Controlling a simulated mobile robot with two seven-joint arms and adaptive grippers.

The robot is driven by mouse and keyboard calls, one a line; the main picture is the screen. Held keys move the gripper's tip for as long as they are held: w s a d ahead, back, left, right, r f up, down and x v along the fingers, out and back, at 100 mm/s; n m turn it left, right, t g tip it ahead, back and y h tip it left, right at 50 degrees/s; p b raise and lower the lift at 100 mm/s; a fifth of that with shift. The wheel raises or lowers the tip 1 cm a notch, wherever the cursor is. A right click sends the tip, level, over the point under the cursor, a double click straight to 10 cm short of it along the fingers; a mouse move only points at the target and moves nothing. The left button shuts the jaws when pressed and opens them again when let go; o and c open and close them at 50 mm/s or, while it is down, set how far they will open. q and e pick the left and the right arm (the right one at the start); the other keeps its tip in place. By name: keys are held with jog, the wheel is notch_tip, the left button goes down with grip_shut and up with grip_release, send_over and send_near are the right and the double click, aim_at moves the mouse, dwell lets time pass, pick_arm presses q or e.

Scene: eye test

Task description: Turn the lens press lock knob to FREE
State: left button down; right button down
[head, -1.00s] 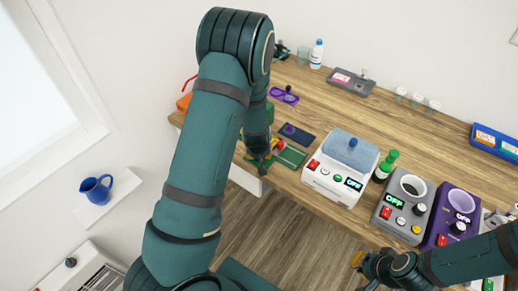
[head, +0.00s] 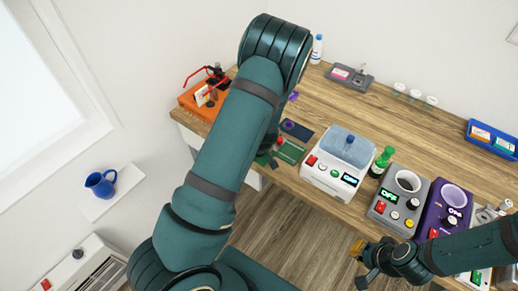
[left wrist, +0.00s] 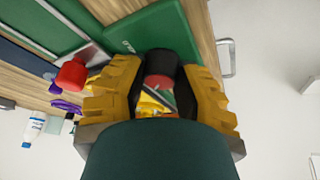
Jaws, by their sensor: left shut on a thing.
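In the left wrist view, my left gripper (left wrist: 158,93) is shut on a short black and dark red knob (left wrist: 160,68), which I take for the lock knob. A patch of yellow, red and green shows between the fingers below it. A green body (left wrist: 145,35) with pale lettering, likely the lens press, lies just beyond. The knob's setting cannot be read. In the head view my left forearm hides the knob and most of the left gripper; a small red part (head: 279,140) shows beside it. My right gripper (head: 362,263) is open and empty, in front of the bench.
A white device (head: 318,180), a green bottle (head: 384,157), a grey device (head: 381,214) and a purple device (head: 432,219) line the bench's front. An orange stand (head: 188,101) with red glasses is at the left end. The back middle of the wooden bench (head: 345,110) is clear.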

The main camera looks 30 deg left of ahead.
pick_arm(q)
jog(key=shift+s+f, duration=0.1)
jog(key=c, duration=0.6)
grip_release()
jog(key=shift+c, duration=0.2)
jog(key=v, duration=1.2)
jog(key=shift+f, duration=0.1)
